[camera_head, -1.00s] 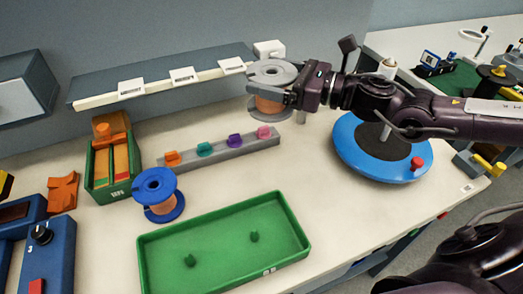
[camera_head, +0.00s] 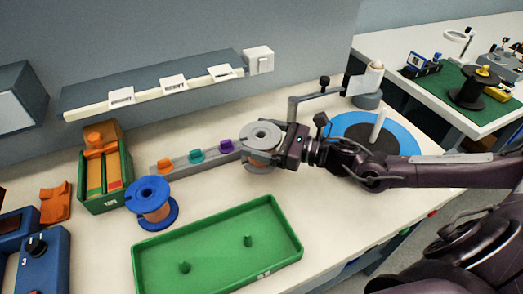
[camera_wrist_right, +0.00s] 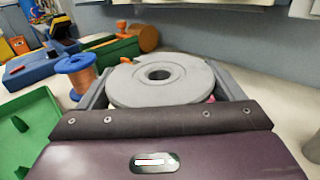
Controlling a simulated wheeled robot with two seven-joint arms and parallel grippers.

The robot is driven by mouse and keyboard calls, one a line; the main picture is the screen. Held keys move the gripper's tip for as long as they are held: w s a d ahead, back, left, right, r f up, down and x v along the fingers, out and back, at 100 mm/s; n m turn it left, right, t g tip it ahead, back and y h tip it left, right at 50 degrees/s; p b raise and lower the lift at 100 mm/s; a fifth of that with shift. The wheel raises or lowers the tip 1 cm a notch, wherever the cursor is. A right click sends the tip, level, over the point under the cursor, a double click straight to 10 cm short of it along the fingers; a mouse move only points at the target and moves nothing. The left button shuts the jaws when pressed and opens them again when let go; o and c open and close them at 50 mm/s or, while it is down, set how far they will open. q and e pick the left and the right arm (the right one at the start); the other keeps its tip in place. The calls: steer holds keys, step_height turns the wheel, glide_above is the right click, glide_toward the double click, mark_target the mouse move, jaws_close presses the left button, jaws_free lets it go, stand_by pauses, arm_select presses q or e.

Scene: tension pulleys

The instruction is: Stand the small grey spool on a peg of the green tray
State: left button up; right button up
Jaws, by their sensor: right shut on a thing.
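The small grey spool (camera_head: 261,133), with a grey flange and copper-coloured winding, is held upright in my right gripper (camera_head: 268,150). In the right wrist view, the spool's round top (camera_wrist_right: 160,82) with its centre hole sits between the two fingers. The green tray (camera_head: 215,252) lies in front of the spool, to its lower left in the head view. It has two short green pegs, one left (camera_head: 184,267) and one right (camera_head: 248,240), both bare. The spool is behind the tray, not over it. My left gripper is not in view.
A blue spool (camera_head: 152,200) with copper winding stands behind the tray's left end. A grey rail (camera_head: 180,165) with coloured clips runs just left of the held spool. A green box (camera_head: 105,180) stands at left. A blue round turntable (camera_head: 405,140) is at right.

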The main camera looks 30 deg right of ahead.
steer(key=shift+f, duration=2.4)
steer(key=shift+f, duration=0.25)
steer(key=o, duration=1.3)
